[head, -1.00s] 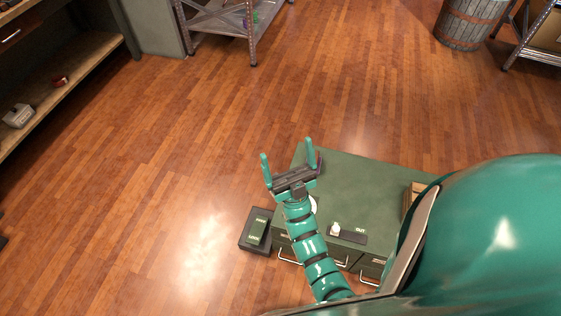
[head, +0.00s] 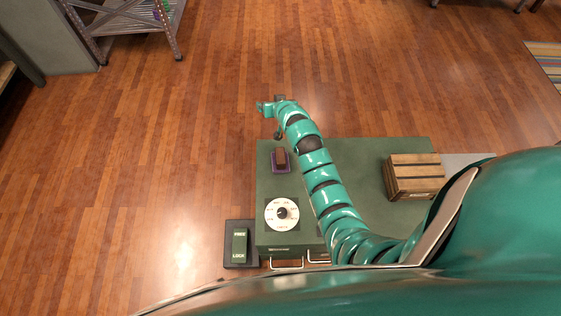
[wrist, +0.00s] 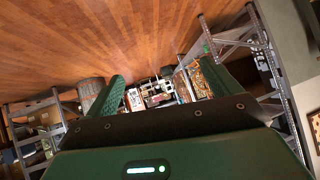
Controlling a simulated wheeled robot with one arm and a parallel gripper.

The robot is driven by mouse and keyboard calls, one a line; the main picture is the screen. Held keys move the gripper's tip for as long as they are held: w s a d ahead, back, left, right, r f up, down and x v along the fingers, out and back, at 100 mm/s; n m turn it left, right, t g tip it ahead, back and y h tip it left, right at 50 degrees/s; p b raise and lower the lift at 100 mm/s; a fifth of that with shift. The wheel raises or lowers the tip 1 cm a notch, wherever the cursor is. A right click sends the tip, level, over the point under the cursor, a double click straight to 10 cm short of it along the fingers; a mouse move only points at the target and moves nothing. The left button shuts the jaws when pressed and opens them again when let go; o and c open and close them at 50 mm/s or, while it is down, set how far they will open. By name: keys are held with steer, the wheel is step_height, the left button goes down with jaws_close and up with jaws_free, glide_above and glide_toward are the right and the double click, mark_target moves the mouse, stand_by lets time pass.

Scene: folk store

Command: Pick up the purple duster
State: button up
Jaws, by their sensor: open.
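The purple duster (head: 281,165), a small purple block with a brown top, lies on the green cabinet top (head: 350,170) near its far left corner in the head view. My gripper (head: 268,107) is just beyond the far edge of the cabinet, above and left of the duster in the picture, and apart from it. Its fingers are small and partly hidden there. In the wrist view my gripper (wrist: 163,85) has its two green fingers wide apart with nothing between them. The duster is not in the wrist view, which looks across the room.
A white dial (head: 282,214) is on the cabinet nearer me. A wooden crate (head: 414,173) stands on its right side. A FREE/LOCK switch box (head: 239,246) is at its left. A metal shelf (head: 120,22) stands far left. The wooden floor beyond the cabinet is clear.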

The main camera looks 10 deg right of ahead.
steer(key=s+f+g+b, duration=0.1)
steer(key=s+f+g, duration=0.3)
steer(key=g, duration=0.2)
steer(key=g+h+b, duration=0.1)
steer(key=g+b, duration=0.1)
steer(key=g, duration=0.2)
glide_above(281, 156)
steer(key=shift+m, duration=0.3)
step_height(281, 156, down, 11)
steer(key=shift+w+r+b, duration=0.1)
steer(key=shift+b, duration=1.15)
steer(key=shift+w+f, duration=0.15)
steer(key=shift+f, duration=1.45)
steer(key=shift+w+f, duration=0.1)
steer(key=shift+f, duration=1.5)
steer(key=c, duration=1.1)
steer(key=shift+r, duration=0.1)
